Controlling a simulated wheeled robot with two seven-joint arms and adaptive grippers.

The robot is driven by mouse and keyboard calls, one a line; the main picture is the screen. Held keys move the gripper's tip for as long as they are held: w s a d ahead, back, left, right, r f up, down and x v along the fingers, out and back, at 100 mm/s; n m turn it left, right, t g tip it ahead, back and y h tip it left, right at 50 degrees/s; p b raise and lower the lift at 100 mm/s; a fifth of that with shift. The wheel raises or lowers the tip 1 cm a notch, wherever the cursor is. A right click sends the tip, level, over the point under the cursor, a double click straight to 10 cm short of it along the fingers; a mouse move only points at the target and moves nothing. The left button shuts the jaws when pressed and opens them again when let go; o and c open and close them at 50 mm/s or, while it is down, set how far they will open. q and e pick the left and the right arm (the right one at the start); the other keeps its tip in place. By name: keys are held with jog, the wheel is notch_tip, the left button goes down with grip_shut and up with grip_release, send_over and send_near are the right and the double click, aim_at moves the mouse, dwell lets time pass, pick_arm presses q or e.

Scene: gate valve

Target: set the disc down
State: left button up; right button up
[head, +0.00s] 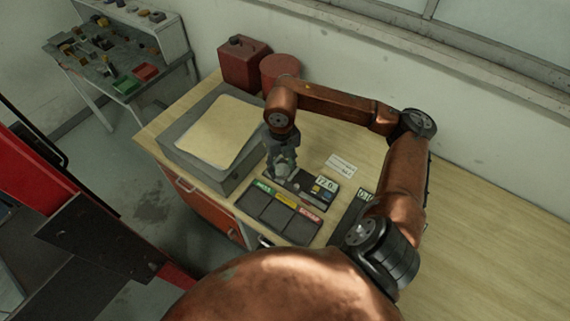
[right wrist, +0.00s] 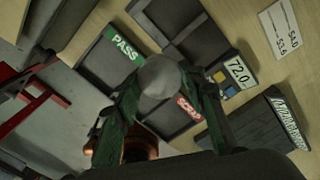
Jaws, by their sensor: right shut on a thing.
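My right gripper (head: 283,168) is above the bench beside the display unit, and its green fingers (right wrist: 163,92) are shut on a round grey disc (right wrist: 160,77). In the head view the disc is small and hard to make out. Below is a dark tray (head: 277,211) with three compartments, labelled green, yellow and red. In the right wrist view the green label (right wrist: 124,48) reads PASS and the red label (right wrist: 188,107) appears to read SCRAP. The disc hides the middle label there. I cannot tell the disc's height above the surface. My left gripper is not in view.
A unit with a 72.0 display (head: 326,183) stands behind the tray. A white card (head: 341,165) lies nearby. A dark box (right wrist: 255,132) sits to one side. A grey case with a cream sheet (head: 217,131) stands left. A red can (head: 243,62) is behind. The right bench is clear.

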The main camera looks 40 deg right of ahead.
jog(key=w+d+f, duration=0.2)
jog(key=w+d+f+p, duration=0.1)
jog(key=w+d+f, duration=0.1)
jog(key=d+f, duration=0.1)
jog(key=shift+w+f, duration=0.35)
jog(key=shift+w, duration=0.05)
jog(key=shift+w+d+f, duration=0.3)
jog(key=shift+w+f, duration=0.05)
jog(key=shift+f, duration=0.35)
notch_tip(320, 180, down, 3)
jog(key=shift+w+f+p, duration=0.1)
jog(key=shift+p, duration=0.6)
jog(key=shift+d, duration=0.1)
jog(key=shift+f, duration=0.2)
jog(key=o, duration=1.5)
jog(key=shift+c, duration=0.2)
